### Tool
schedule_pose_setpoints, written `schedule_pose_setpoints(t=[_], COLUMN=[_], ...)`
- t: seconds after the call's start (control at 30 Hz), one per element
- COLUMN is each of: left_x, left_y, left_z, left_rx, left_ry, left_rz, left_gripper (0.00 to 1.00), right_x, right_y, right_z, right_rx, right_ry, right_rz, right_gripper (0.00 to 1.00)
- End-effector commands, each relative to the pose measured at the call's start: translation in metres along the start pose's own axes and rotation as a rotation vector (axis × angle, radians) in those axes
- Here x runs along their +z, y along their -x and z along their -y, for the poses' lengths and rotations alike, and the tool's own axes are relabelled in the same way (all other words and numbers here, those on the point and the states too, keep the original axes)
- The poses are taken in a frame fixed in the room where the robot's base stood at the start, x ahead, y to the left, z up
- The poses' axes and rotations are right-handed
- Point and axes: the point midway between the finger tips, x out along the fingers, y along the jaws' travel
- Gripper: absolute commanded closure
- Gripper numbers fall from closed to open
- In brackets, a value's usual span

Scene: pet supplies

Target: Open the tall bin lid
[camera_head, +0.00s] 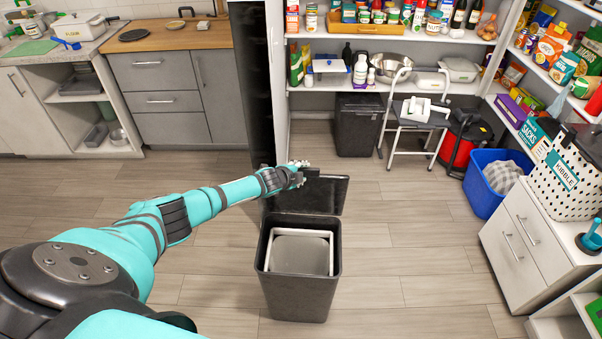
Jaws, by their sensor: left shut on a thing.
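The tall bin (297,291) is a black bin standing on the wood floor in the centre of the head view. Its black lid (327,194) stands raised at the back of the bin, so the inside with a pale inner frame and a grey surface shows. My left gripper (302,174) is at the upper left edge of the lid and is shut on it. The gripper's fingers are small and partly hidden in this view. My right gripper is not in view.
A second black bin (358,124) stands under the pantry shelves. A grey step stool (413,133) and a blue basket (497,180) stand to the right. A white cabinet (525,236) is at the right. The floor around the open bin is clear.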

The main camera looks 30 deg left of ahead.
Motion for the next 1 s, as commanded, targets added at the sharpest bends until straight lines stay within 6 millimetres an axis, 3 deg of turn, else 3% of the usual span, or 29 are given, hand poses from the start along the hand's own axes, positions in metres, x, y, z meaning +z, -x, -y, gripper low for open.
schedule_pose_setpoints(t=[0.17,0.2,0.67,1.0], left_x=[0.007,0.008,0.004,0.006], left_y=[0.001,0.001,0.003,0.040], left_z=[0.001,0.000,-0.002,-0.002], left_rx=[0.001,0.001,0.004,0.004], left_ry=[-0.007,-0.007,-0.004,-0.005], left_rz=[0.014,0.015,0.008,0.009], left_gripper=[1.00,0.63,0.63,0.63], right_x=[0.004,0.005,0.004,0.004], right_y=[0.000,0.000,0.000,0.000], right_z=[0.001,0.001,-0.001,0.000], right_rx=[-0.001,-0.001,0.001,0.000], right_ry=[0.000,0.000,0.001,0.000], right_rz=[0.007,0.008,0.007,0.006], right_gripper=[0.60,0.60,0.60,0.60])
